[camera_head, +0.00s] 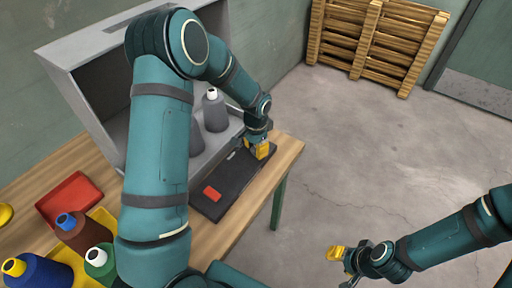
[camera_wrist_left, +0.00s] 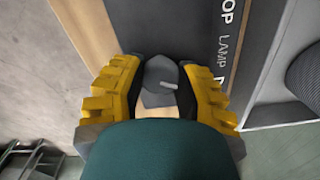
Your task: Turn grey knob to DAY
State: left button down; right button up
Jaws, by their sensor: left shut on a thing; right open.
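The grey knob (camera_wrist_left: 160,75) shows between the yellow fingers of my left gripper (camera_wrist_left: 160,68) in the left wrist view. The fingers are shut on its sides. A short pale mark on the knob points roughly right, towards the lettering. The dark panel (camera_wrist_left: 204,28) carries white words ending in "OP" and "LAMP"; a third word is mostly hidden by the right-hand finger. In the head view my left gripper (camera_head: 261,150) is at the far end of the dark panel (camera_head: 238,178) and hides the knob. My right gripper (camera_head: 342,254) is open and empty, over the floor.
Grey cones of yarn (camera_head: 214,112) stand in a grey open box (camera_head: 95,85). A red tray (camera_head: 70,198) and coloured spools (camera_head: 82,232) are at left on the wooden table (camera_head: 225,232). Pallets (camera_head: 370,40) lean at the back.

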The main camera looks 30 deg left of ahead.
pick_arm(q)
jog(key=shift+m, duration=0.5)
jog(key=shift+f, duration=0.1)
jog(key=c, duration=0.6)
grip_release()
jog(key=shift+o, duration=0.2)
notch_tip(320, 180, up, 12)
dwell(0.3)
